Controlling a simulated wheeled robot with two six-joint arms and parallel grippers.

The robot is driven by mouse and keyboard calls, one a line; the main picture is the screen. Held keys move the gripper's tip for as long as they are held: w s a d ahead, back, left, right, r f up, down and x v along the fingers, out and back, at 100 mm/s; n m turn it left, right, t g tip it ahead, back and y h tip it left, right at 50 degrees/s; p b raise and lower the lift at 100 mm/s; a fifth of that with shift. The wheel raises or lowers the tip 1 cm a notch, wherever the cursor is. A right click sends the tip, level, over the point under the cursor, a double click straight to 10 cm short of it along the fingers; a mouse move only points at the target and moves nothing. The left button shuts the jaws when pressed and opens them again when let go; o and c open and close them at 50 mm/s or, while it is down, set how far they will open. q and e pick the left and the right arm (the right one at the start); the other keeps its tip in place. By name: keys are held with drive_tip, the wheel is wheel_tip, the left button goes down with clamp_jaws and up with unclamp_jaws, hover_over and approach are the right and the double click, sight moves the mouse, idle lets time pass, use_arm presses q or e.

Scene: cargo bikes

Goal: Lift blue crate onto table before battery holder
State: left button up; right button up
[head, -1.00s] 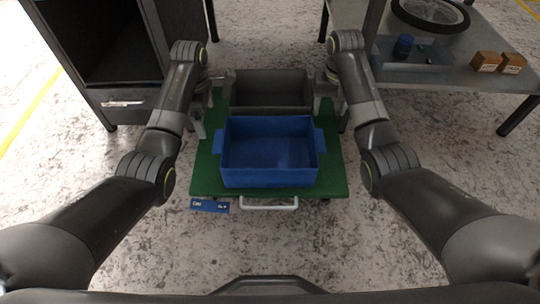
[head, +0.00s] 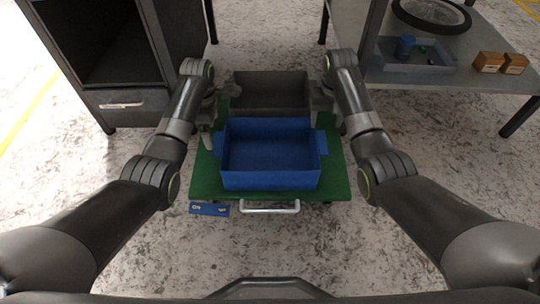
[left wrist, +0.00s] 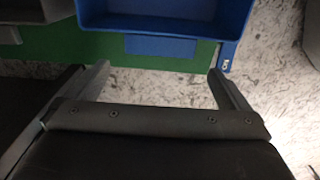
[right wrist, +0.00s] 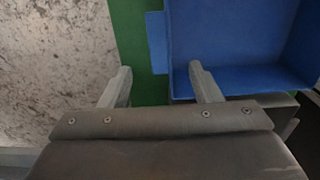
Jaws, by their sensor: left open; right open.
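The blue crate (head: 269,180) is open-topped and looks empty. It sits level on a green cart (head: 336,180), with a tab handle on its left and right sides. My left gripper (head: 213,136) is open, just off the crate's left handle; in the left wrist view that handle (left wrist: 160,46) lies just beyond the parted fingertips (left wrist: 158,74). My right gripper (head: 328,112) is open near the right handle; in the right wrist view that handle (right wrist: 156,42) lies ahead of the fingertips (right wrist: 160,70). The table (head: 470,80) stands at the right. I cannot pick out a battery holder.
A dark grey crate (head: 270,92) sits behind the blue one, between my wrists. The table holds a wheel (head: 432,14), a grey tray (head: 415,62) with a blue item, and two small brown boxes (head: 488,61). A dark cabinet (head: 122,104) stands at the left.

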sight(215, 142)
use_arm(q)
wheel_tip(215, 142, down, 10)
drive_tip(key=shift+f, duration=0.25)
use_arm(e)
wheel_tip(215, 142, down, 10)
drive_tip(key=shift+f, duration=0.25)
use_arm(q)
drive_tip(key=shift+c, duration=0.3)
use_arm(e)
drive_tip(key=shift+c, duration=0.3)
use_arm(q)
drive_tip(key=c, duration=1.2)
use_arm(e)
clamp_jaws()
use_arm(q)
drive_tip(key=c, duration=0.3)
